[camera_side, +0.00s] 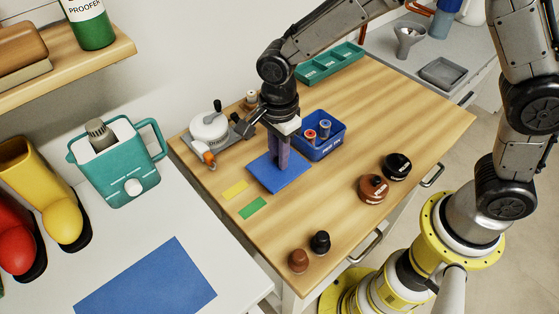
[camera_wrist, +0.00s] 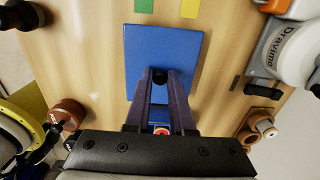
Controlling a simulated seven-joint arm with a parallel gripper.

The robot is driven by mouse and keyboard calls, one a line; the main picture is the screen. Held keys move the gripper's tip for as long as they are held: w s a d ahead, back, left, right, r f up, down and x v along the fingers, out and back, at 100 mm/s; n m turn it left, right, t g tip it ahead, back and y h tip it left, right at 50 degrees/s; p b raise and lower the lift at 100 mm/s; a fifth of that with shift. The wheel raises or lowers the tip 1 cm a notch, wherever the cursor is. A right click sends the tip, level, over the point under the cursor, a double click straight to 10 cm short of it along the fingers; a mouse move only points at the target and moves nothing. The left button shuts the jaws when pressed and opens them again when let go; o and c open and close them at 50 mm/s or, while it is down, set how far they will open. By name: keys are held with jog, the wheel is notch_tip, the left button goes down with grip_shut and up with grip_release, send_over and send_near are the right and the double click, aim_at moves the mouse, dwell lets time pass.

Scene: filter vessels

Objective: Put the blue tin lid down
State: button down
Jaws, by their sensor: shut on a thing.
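The blue tin lid (camera_side: 297,181) is a flat blue rectangle over the wooden table, left of the blue tin (camera_side: 330,146). My gripper (camera_side: 281,166) points straight down at the middle of the lid. In the wrist view the lid (camera_wrist: 160,45) lies flat ahead of my gripper (camera_wrist: 160,78), whose fingertips are closed on its small dark knob (camera_wrist: 159,75). The lid looks level and at or very near the table top; I cannot tell whether it touches. The tin is open, with small red- and blue-topped items inside. Part of the lid is hidden by my fingers.
A yellow card (camera_side: 234,190) and a green card (camera_side: 252,208) lie beside the lid. A white round device (camera_side: 209,132) stands to the left. Brown and black jars (camera_side: 373,189) stand to the right. A teal tray (camera_side: 330,64) is behind.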

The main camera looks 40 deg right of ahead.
jog(key=shift+s+f, duration=0.1)
jog(key=shift+f, duration=1.1)
jog(key=shift+f, duration=0.15)
jog(key=c, duration=0.8)
grip_release()
jog(key=shift+o, duration=0.2)
notch_tip(320, 180, up, 12)
jog(key=s+d+r+n+t, duration=0.2)
jog(key=s+d+r+n, duration=0.5)
jog(key=d, duration=0.4)
jog(key=s+d+n+t, duration=0.3)
jog(key=s+d+n, duration=0.4)
jog(key=s+n, duration=0.4)
jog(key=shift+s+d+t, duration=0.3)
jog(key=shift+s, duration=0.25)
